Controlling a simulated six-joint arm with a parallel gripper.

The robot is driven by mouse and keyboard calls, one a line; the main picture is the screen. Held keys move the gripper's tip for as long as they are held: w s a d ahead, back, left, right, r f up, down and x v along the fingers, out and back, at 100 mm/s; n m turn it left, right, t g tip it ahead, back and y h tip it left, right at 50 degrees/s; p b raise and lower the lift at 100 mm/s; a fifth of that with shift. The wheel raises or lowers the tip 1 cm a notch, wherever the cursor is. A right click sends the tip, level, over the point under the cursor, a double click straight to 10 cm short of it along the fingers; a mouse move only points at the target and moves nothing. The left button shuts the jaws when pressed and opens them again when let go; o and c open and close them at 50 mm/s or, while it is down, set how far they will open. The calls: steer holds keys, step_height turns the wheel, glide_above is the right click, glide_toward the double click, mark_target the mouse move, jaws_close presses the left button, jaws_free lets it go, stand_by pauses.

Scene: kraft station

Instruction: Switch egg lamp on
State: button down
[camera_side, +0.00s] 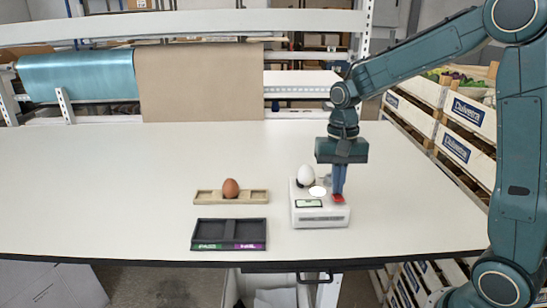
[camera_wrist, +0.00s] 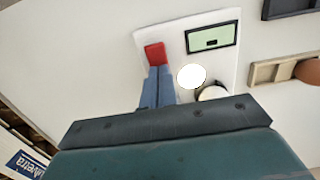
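The egg lamp is a white box (camera_side: 320,217) on the table, with a small green display (camera_side: 309,203), a red button (camera_side: 338,198) at its front right and a bright white disc (camera_side: 318,191) on top. A white egg (camera_side: 306,175) stands at the box's back left. My gripper (camera_side: 338,192) points down over the red button, its blue fingers together with nothing seen between them. In the wrist view, the fingertips (camera_wrist: 158,69) reach the edge of the red button (camera_wrist: 155,53); whether they press it I cannot tell. The bright disc (camera_wrist: 191,76) is beside the fingers.
A wooden tray (camera_side: 258,197) holds a brown egg (camera_side: 231,188) left of the lamp. A dark tray (camera_side: 229,223) with green and purple labels lies in front of it. Crates (camera_side: 460,125) stand beyond the table's right edge. The table's left side is clear.

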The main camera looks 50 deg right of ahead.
steer(key=shift+d+f, duration=0.1)
steer(key=shift+f, duration=0.5)
steer(key=shift+s+a, duration=0.2)
steer(key=shift+s, duration=0.05)
steer(key=shift+s+a+r+g, duration=0.1)
steer(key=shift+s+a+g, duration=0.25)
steer(key=shift+a, duration=0.15)
steer(key=shift+w+d+r, duration=0.15)
steer(key=shift+w+r, duration=0.1)
steer(key=shift+r, duration=0.6)
step_height(320, 180, up, 13)
steer(key=w+d, duration=0.1)
steer(key=shift+w+d+r, duration=0.15)
steer(key=shift+w+d, duration=0.1)
steer(key=shift+w, duration=0.1)
